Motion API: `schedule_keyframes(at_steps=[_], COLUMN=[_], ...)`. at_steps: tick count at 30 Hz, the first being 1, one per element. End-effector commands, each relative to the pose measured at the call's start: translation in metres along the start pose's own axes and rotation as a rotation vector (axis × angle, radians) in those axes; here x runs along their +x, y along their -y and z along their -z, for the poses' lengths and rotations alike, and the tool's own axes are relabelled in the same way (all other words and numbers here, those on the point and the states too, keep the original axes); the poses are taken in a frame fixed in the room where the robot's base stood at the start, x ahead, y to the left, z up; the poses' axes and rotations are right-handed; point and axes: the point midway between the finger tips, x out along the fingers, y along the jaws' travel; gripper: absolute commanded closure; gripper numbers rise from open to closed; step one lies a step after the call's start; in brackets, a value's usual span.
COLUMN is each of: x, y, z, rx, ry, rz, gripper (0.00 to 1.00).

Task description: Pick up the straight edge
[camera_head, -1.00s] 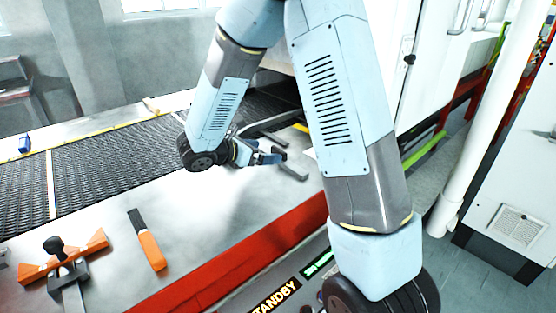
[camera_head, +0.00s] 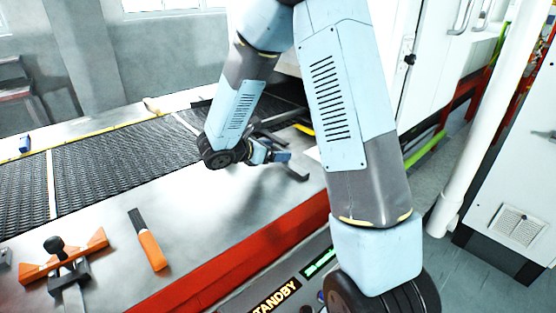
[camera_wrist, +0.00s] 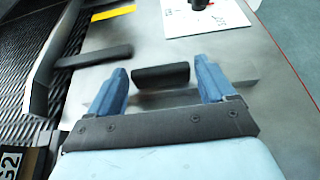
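In the wrist view my gripper (camera_wrist: 160,68) is open, with its two blue fingers spread. A short dark bar (camera_wrist: 160,75) shows between the fingertips, with a narrow gap on each side. A flat grey strip (camera_wrist: 190,97) runs crosswise just behind it, partly behind the fingers; the two look like the straight edge, but whether they are one piece is unclear. In the head view my gripper (camera_head: 278,157) is low over the metal ledge, and the dark end of a bar (camera_head: 297,175) sticks out beyond it. The rest of that bar is hidden by the gripper.
The black mesh belt (camera_head: 120,160) lies behind the ledge. An orange tool with a black end (camera_head: 150,250) and an orange clamp-like tool with a black knob (camera_head: 62,262) lie at left. In the wrist view another dark bar (camera_wrist: 95,57) and a white sheet (camera_wrist: 207,18) are nearby.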

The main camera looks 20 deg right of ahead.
Motion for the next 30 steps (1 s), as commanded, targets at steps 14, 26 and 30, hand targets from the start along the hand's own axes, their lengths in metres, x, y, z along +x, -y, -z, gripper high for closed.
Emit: schedule_keyframes(at_steps=[14, 26, 30], x=[0.0, -0.001, -0.004], y=[0.0, 0.0, 0.0], z=[0.0, -0.002, -0.011], rx=[0.0, 0.002, 0.003], ry=[0.0, 0.001, 0.002], rz=[0.001, 0.0, 0.0], gripper=[0.63, 0.81, 0.81])
